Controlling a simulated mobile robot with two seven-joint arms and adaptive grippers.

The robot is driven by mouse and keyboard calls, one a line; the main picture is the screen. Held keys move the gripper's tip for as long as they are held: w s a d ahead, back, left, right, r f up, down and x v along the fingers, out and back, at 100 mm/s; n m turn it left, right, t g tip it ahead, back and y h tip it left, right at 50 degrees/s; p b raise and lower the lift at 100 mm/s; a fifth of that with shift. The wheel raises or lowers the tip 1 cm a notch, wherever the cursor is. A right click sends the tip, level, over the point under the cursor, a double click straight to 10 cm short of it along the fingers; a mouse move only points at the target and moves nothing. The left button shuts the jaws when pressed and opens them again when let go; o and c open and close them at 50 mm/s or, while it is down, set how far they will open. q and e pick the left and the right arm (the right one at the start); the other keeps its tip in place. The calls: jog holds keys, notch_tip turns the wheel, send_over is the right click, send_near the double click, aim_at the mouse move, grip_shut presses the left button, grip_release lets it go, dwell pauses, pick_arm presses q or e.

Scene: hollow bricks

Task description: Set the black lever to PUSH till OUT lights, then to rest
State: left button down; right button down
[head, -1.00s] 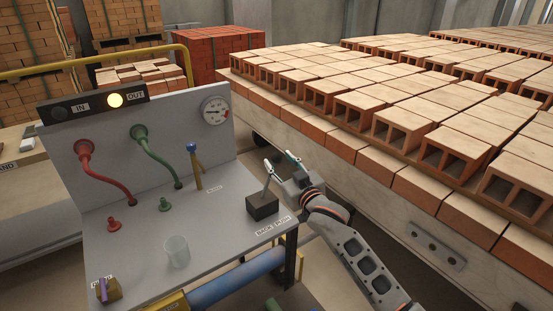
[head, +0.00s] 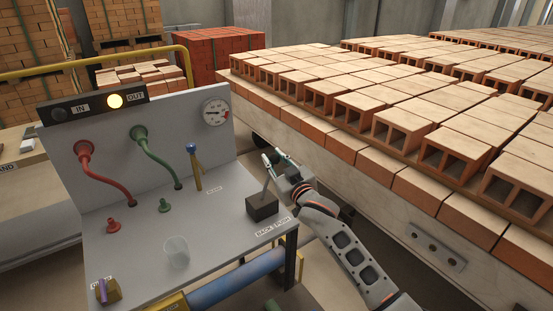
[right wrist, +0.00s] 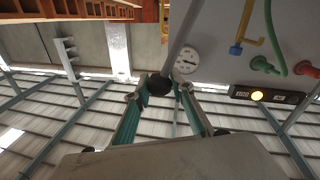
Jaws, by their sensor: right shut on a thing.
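The lever (head: 266,187) has a grey stalk rising from a dark box (head: 262,207) at the panel's right edge. Labels BACK (head: 265,233) and PUSH (head: 283,223) sit at the front edge below it. My right gripper (head: 271,157) is shut on the lever at its top. In the right wrist view the black knob (right wrist: 158,85) is by the fingers. The lever leans slightly; its exact setting is hard to tell. The OUT lamp (head: 115,101) glows yellow and the IN lamp (head: 59,113) is dark. My left gripper is not in view.
A gauge (head: 215,112) is on the upright panel. Red (head: 110,172) and green (head: 160,157) hoses, a blue-topped yellow lever (head: 195,168) and a clear cup (head: 176,251) are left of the lever. A brick-loaded car (head: 370,195) stands close on the right.

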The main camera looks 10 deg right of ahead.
jog(key=a+n, duration=0.1)
jog(key=s+a+n, duration=0.1)
jog(key=a, duration=0.1)
jog(key=s+a+r+n, duration=0.1)
jog(key=n, duration=0.1)
jog(key=shift+a+y, duration=0.3)
jog(key=shift+a, duration=0.1)
jog(key=c, duration=1.7)
grip_release()
jog(key=v, duration=1.2)
jog(key=shift+f, duration=0.25)
